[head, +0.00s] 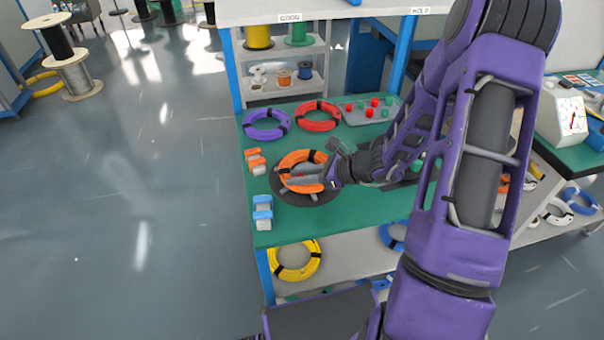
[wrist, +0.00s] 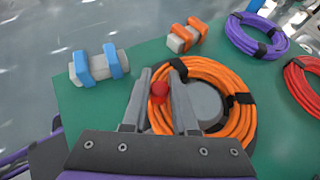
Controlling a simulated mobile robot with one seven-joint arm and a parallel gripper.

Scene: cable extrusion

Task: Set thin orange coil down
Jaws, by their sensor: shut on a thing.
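The thin orange coil (head: 292,160), bound with black ties, is over a dark round plate (head: 292,199) on the green bench top. I cannot tell whether it fully rests on the plate. My gripper (head: 296,181) reaches in from the right, low over the coil. In the wrist view, my gripper (wrist: 159,72) is shut on the near-left part of the orange coil (wrist: 243,118), with the fingers either side of it. A small red piece (wrist: 160,90) shows between the fingers. The fingers hide part of the coil, and a grey disc (wrist: 207,103) shows inside its ring.
A purple coil (head: 266,125) and a red coil (head: 317,116) lie behind. Blue-banded (head: 262,213) and orange-banded (head: 255,162) grey blocks stand along the left edge. A tray (head: 372,110) of red and green pieces is at the back right. Bare green bench lies in front of the plate.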

